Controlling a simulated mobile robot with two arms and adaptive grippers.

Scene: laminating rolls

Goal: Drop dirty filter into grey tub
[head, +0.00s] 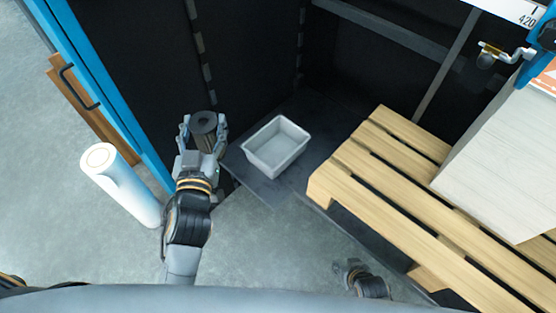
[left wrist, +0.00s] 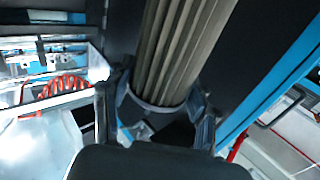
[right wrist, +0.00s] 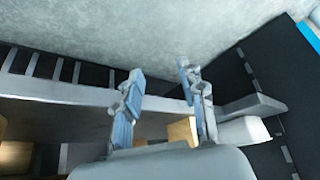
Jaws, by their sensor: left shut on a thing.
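The dirty filter (head: 204,124) is a dark grey-brown cylinder with a hole in its top. My left gripper (head: 203,138) is shut around it and holds it upright, left of the tub. In the left wrist view the pleated filter (left wrist: 180,45) rises between the fingers of my left gripper (left wrist: 158,105). The grey tub (head: 276,147) is a light, shallow, empty rectangular container on the dark shelf. The filter is apart from the tub. My right gripper (head: 350,268) is low near the front edge; in the right wrist view its fingers (right wrist: 160,88) are apart with nothing between them.
A wooden pallet (head: 400,165) with a large pale box (head: 500,150) stands right of the tub. A white roll (head: 120,185) stands on the floor at left, beside a blue frame post (head: 105,85). The dark shelf (head: 262,184) has bare room around the tub.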

